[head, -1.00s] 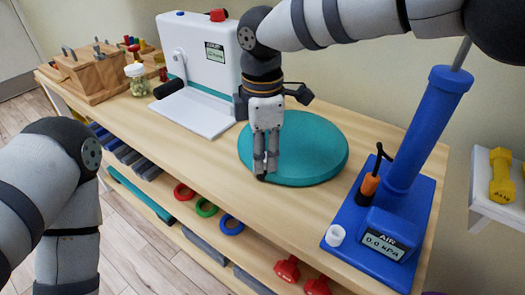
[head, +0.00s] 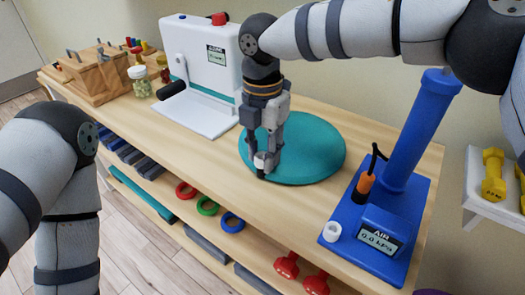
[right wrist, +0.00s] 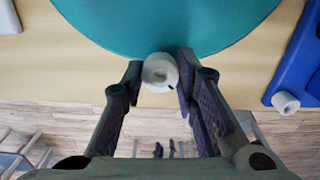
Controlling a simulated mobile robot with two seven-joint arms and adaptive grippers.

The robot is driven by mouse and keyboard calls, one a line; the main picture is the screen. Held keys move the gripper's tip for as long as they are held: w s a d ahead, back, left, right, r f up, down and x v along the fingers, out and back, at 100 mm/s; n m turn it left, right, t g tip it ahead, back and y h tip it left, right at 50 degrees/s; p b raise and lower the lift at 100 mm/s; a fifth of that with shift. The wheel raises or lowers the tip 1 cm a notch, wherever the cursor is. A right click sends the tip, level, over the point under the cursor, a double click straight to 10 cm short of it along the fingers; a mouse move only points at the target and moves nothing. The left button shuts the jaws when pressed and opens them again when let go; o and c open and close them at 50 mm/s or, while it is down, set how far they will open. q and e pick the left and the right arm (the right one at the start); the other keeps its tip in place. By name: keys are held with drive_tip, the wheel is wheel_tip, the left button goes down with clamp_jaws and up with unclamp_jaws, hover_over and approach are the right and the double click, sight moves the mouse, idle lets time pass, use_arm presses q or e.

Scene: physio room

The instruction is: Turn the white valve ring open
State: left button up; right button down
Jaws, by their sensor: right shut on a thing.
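The white valve ring (right wrist: 160,72) sits at the near edge of the teal round cushion (head: 310,150), and the cushion also shows in the right wrist view (right wrist: 170,22). My right gripper (head: 264,168) points down at that edge. In the right wrist view my right gripper (right wrist: 161,75) has its two dark fingers on either side of the ring, shut on it. In the head view the fingers largely hide the ring. How far the ring is turned cannot be told. My left arm shows at the left, but its gripper is out of view.
Right of the cushion stands a blue pump (head: 415,135) with an AIR display (head: 380,242) reading 0.0 kPa. A loose-looking white ring (head: 332,231) sits on its base. A white device (head: 205,60) stands behind left. Coloured rings and red dumbbells (head: 287,264) lie on the lower shelf.

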drive_tip(key=shift+r+n, duration=0.1)
drive_tip(key=shift+n, duration=0.5)
drive_tip(key=c, duration=1.5)
unclamp_jaws()
drive_tip(key=shift+c, duration=0.2)
wheel_tip(320, 180, up, 12)
